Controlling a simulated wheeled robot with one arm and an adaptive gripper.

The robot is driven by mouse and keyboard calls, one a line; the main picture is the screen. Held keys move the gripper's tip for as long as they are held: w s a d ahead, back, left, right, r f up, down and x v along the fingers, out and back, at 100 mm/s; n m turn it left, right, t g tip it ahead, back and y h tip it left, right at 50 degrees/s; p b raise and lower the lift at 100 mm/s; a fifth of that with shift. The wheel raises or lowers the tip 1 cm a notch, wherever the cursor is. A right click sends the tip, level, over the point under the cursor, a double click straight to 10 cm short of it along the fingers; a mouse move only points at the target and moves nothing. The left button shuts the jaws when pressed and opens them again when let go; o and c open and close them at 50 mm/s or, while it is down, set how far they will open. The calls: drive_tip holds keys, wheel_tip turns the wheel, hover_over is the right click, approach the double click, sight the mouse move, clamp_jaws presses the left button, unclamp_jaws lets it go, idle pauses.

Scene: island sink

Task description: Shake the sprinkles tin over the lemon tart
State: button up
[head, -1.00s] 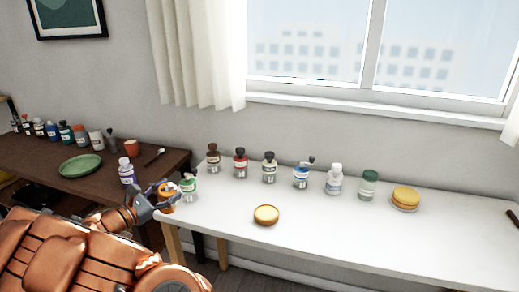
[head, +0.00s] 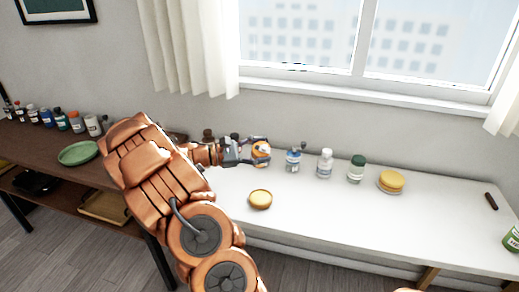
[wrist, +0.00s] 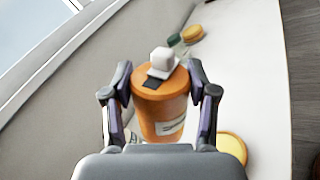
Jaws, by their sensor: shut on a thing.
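My gripper (head: 258,150) is shut on the sprinkles tin (wrist: 160,108), an orange container with a white piece on top and a pale label. In the wrist view the tin sits between both fingers, its top away from the palm. In the head view the tin (head: 262,154) is above the white table, behind the tart. The lemon tart (head: 260,199), small and round with a pale yellow top, lies near the table's front edge. It also shows in the wrist view (wrist: 232,147), partly hidden by my gripper.
A pump bottle (head: 293,160), a white bottle (head: 325,163), a green-lidded jar (head: 356,168) and a yellow round stack (head: 391,182) stand right of the tin. My arm hides bottles on the left. A green plate (head: 78,153) is on the brown table.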

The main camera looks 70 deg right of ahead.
drive_tip(key=shift+w+f+m+b, duration=0.1)
drive_tip(key=shift+f+m+b, duration=2.45)
drive_tip(key=shift+b, duration=4.25)
wheel_tip(320, 180, down, 4)
drive_tip(key=m+b, duration=0.5)
drive_tip(key=b, duration=0.8)
drive_tip(key=shift+d+b, duration=0.15)
drive_tip(key=shift+b, duration=0.15)
drive_tip(key=f+m+b, duration=0.1)
drive_tip(key=m+b, duration=0.1)
drive_tip(key=b, duration=0.3)
drive_tip(key=shift+f+b, duration=0.3)
drive_tip(key=m+b, duration=0.1)
drive_tip(key=b, duration=0.1)
drive_tip(key=m+b, duration=0.2)
drive_tip(key=shift+f+b, duration=0.35)
drive_tip(key=shift+f, duration=0.05)
drive_tip(key=shift+m+b, duration=0.35)
drive_tip(key=shift+b, duration=0.1)
drive_tip(key=shift+r, duration=0.1)
